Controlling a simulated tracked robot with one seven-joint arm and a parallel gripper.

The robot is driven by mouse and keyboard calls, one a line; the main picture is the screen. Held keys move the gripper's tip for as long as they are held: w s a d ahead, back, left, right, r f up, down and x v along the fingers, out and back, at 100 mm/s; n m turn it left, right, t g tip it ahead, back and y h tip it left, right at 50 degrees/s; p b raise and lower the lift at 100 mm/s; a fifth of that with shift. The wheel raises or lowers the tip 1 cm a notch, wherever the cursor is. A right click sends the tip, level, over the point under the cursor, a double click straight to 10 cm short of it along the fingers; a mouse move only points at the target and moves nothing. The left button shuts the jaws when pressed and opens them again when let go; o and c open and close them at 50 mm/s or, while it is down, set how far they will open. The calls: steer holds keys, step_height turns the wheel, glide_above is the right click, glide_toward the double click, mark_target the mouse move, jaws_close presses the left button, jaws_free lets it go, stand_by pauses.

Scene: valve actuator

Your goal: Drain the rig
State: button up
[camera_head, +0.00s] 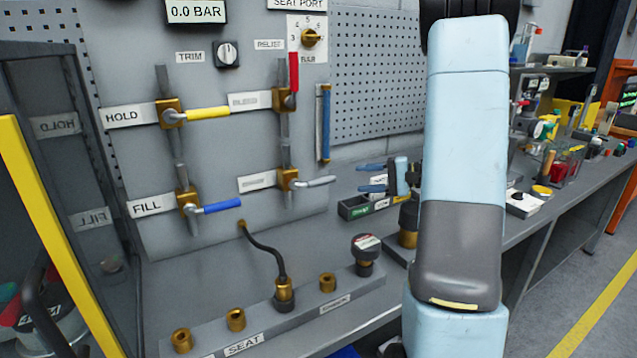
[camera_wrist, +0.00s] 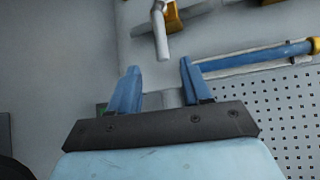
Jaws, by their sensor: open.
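My gripper (camera_head: 360,178) is open and empty, its blue fingers pointing left toward the panel, right of the lower right valve. In the wrist view my gripper (camera_wrist: 158,70) has a clear gap between its fingers. The lower right valve has a pale grey handle (camera_head: 317,181) pointing right; its label is too blurred to read. That handle (camera_wrist: 162,38) also shows beyond the fingers in the wrist view. The HOLD valve's yellow handle (camera_head: 208,113) and FILL valve's blue handle (camera_head: 222,206) point right. The upper right valve's red handle (camera_head: 293,72) stands upright. The gauge (camera_head: 196,11) reads 0.0 BAR.
A blue vertical bar (camera_head: 324,124) stands on the panel near my gripper; it crosses the wrist view (camera_wrist: 255,56). Below, the SEAT block (camera_head: 262,334) holds brass ports and a black hose (camera_head: 268,251). A small tray (camera_head: 362,207) sits below my gripper. A yellow-edged frame stands left.

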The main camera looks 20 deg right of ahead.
mark_target(319, 182)
steer(key=x, duration=1.3)
steer(key=shift+w+a, duration=0.3)
steer(key=shift+c, duration=0.3)
jaws_close()
